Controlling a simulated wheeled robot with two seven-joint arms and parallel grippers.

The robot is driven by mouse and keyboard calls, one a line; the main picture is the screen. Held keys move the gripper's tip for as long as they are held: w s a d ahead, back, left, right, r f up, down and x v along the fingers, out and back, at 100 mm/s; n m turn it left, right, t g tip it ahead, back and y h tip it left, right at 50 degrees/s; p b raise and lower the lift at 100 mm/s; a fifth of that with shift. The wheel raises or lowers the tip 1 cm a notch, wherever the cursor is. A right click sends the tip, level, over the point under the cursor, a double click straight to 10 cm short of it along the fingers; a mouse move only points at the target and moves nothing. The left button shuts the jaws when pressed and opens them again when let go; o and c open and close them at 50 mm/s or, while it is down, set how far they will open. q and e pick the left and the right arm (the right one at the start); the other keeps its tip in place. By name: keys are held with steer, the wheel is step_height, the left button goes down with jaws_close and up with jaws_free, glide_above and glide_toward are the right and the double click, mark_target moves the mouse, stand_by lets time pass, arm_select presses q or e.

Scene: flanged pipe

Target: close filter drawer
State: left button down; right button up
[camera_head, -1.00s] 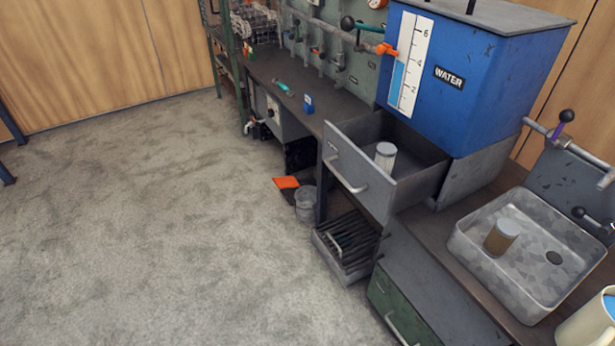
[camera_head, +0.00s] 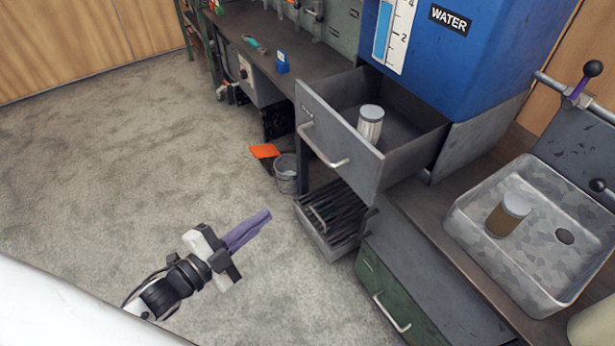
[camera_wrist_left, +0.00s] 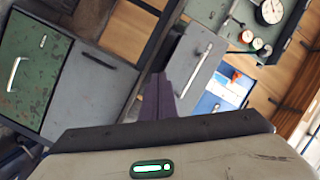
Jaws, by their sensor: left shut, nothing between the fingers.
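The grey filter drawer (camera_head: 338,140) under the blue water tank (camera_head: 470,50) is pulled out. A pale filter cartridge (camera_head: 370,125) stands upright inside it. The drawer front has a light bar handle (camera_head: 322,146). My left gripper (camera_head: 262,218) has purple fingers, is shut and empty, and is over the floor to the lower left of the drawer, apart from it. In the left wrist view, the gripper's purple fingers (camera_wrist_left: 158,98) point up toward a grey front with a bar handle (camera_wrist_left: 197,72), which appears to be the drawer's. My right gripper is not in view.
A metal sink (camera_head: 530,245) with a brownish filter (camera_head: 508,215) is at the right. Below the drawer are a slatted tray (camera_head: 335,222) and a green drawer (camera_head: 390,305). A bucket (camera_head: 286,175) stands on the floor, near an orange dustpan (camera_head: 264,151). The carpet at left is clear.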

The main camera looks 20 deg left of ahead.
arm_select(q)
step_height(320, 180, up, 4)
steer(key=w+a+m+h+b, duration=0.25)
steer(key=m+h, duration=0.25)
steer(key=m, duration=0.4)
steer(key=w+d+r+m+h, duration=0.1)
steer(key=w+d+r, duration=0.2)
steer(key=w+d, duration=0.5)
steer(key=shift+w+d+r+m+b, duration=0.2)
steer(key=shift+w+r+m+b, duration=0.15)
steer(key=shift+w, duration=0.55)
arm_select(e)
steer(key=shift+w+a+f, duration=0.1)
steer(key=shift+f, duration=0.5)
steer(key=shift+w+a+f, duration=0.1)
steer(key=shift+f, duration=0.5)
arm_select(q)
steer(key=shift+w, duration=0.1)
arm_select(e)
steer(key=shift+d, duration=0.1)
